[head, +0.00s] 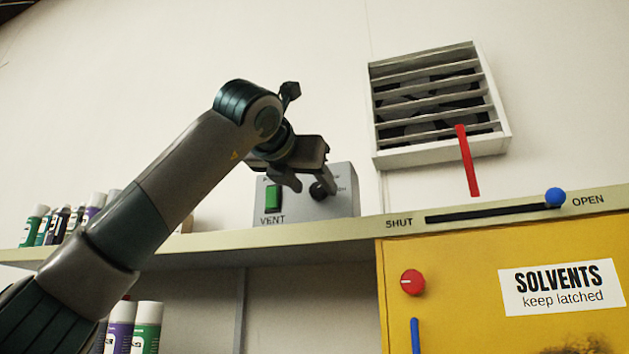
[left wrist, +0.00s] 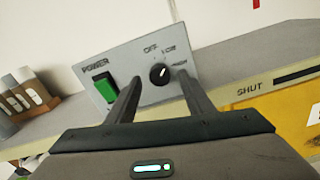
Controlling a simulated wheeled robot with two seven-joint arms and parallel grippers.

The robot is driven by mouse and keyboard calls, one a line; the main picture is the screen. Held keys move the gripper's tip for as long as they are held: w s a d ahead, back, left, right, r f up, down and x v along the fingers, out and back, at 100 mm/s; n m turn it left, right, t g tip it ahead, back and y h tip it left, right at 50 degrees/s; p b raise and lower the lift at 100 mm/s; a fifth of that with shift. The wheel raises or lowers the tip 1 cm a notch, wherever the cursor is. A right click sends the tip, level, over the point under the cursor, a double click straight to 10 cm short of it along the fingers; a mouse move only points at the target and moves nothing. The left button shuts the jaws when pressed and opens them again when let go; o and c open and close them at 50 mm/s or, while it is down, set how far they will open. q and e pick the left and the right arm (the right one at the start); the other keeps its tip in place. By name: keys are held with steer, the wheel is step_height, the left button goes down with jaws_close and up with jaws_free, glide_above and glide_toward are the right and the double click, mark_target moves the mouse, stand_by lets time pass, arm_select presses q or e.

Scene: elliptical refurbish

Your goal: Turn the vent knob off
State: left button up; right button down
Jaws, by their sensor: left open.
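The grey vent control box (head: 340,180) stands on the shelf, labelled VENT, with a green power switch (head: 273,198). Its black vent knob (head: 318,191) is partly hidden by my gripper in the head view. In the left wrist view the round knob (left wrist: 159,74) shows clearly, with a white pointer line slanting up and right, and markings OFF, LOW and one more that is hard to read. My left gripper (head: 307,186) is open in front of the box. In the left wrist view its two fingers stand on either side of the knob. My right gripper is not in view.
A louvred vent (head: 437,105) with a red lever hangs on the wall. A blue-ended slider (head: 554,197) sits at OPEN on the shelf edge. Below is a yellow solvents cabinet (head: 460,265) with a red knob. Several paint bottles (head: 65,222) stand at the left.

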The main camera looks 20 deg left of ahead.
arm_select(q)
steer(key=shift+w, duration=1)
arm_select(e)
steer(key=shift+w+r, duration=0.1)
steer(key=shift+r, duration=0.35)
arm_select(q)
steer(key=c, duration=1)
steer(key=shift+c, duration=0.2)
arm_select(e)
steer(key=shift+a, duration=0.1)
